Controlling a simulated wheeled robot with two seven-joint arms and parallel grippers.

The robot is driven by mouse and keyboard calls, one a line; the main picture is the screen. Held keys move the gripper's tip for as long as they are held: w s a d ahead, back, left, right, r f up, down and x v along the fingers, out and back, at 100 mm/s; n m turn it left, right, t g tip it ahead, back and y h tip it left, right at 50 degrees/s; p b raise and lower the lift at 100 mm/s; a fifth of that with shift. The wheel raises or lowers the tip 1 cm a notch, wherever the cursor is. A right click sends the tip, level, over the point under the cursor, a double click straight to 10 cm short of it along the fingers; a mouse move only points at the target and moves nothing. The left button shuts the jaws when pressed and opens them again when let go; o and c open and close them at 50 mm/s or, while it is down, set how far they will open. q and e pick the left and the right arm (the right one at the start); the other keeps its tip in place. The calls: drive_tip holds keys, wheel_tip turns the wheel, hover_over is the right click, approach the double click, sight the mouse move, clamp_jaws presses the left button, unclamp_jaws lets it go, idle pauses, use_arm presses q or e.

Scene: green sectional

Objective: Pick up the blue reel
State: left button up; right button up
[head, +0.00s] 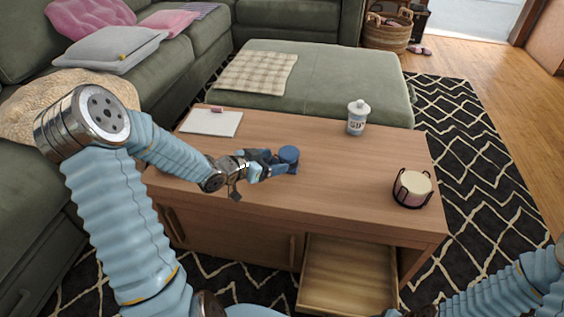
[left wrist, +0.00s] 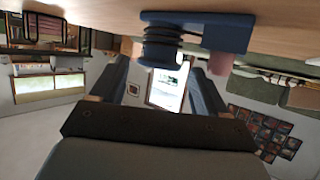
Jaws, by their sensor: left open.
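The blue reel (head: 289,154) stands on the wooden coffee table, near its middle. In the left wrist view the reel (left wrist: 161,42) has a wide flange and a dark ribbed middle, and the picture is upside down with the tabletop above. My left gripper (head: 274,164) is low over the table with its fingers pointing at the reel. The fingers are apart, and the reel shows between and just beyond the tips. I cannot tell whether they touch it. Of my right arm only light blue links show at the lower right; its fingers are out of the picture.
The coffee table (head: 340,185) also bears a notepad (head: 212,122), a white lidded jar (head: 358,117) and a candle in a dark holder (head: 412,188). A drawer (head: 345,275) stands open at the front. The tabletop right of the reel is clear.

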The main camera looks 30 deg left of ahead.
sight(281, 158)
use_arm(q)
drive_tip(key=x, duration=0.5)
drive_tip(key=shift+w+a+r, duration=0.1)
drive_tip(key=shift+r, duration=0.15)
drive_tip(key=shift+c, duration=0.2)
drive_tip(key=c, duration=0.7)
drive_tip(key=shift+r, duration=0.1)
